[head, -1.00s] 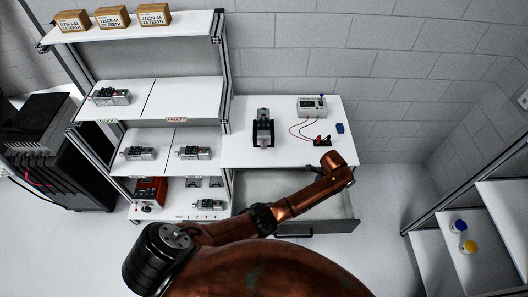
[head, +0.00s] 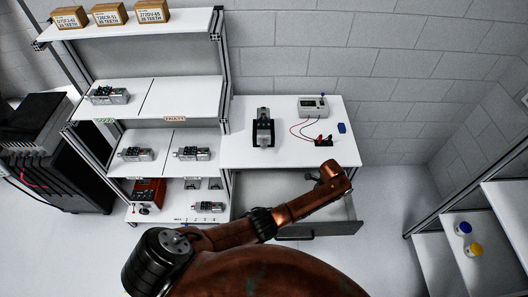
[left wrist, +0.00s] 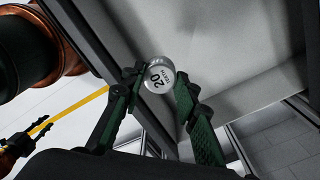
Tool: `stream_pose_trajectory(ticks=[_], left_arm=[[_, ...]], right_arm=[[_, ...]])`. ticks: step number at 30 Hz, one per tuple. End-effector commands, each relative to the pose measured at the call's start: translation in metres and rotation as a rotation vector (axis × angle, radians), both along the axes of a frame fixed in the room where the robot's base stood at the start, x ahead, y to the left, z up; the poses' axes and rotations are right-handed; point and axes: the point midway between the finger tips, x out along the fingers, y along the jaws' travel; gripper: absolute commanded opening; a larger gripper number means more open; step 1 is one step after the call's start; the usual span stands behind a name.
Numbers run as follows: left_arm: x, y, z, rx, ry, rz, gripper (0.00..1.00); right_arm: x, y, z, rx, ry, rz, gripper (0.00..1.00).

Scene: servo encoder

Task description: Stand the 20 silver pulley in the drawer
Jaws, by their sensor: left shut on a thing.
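The silver pulley (left wrist: 157,76), with a round face marked 20, sits between the fingertips of my left gripper (left wrist: 159,82) in the left wrist view. The gripper is shut on it. Behind the pulley is the pale grey inside of the drawer (left wrist: 215,35). In the head view the drawer (head: 262,190) is pulled out below the white bench top. My left arm crosses over its front and right part, and only a dark bit of the gripper (head: 313,177) shows beside the arm's end. The pulley is hidden there.
The bench (head: 235,150) holds a dark stand with a silver part (head: 263,128), a meter (head: 312,107) and a red-and-black lead block (head: 324,141). A shelf rack (head: 180,98) with several servos stands left. Blue and yellow lidded containers (head: 475,250) sit on the right shelf.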

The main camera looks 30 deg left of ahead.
Motion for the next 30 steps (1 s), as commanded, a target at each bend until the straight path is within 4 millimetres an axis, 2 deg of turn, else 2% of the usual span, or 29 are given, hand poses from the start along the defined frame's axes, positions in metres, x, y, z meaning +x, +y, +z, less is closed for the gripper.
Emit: stream_pose_trajectory(ticks=[30], left_arm=[[0.000,0.000,-0.070,0.001,0.000,0.000,0.05]], right_arm=[[-0.001,0.001,-0.048,0.001,0.002,0.000,0.27]])
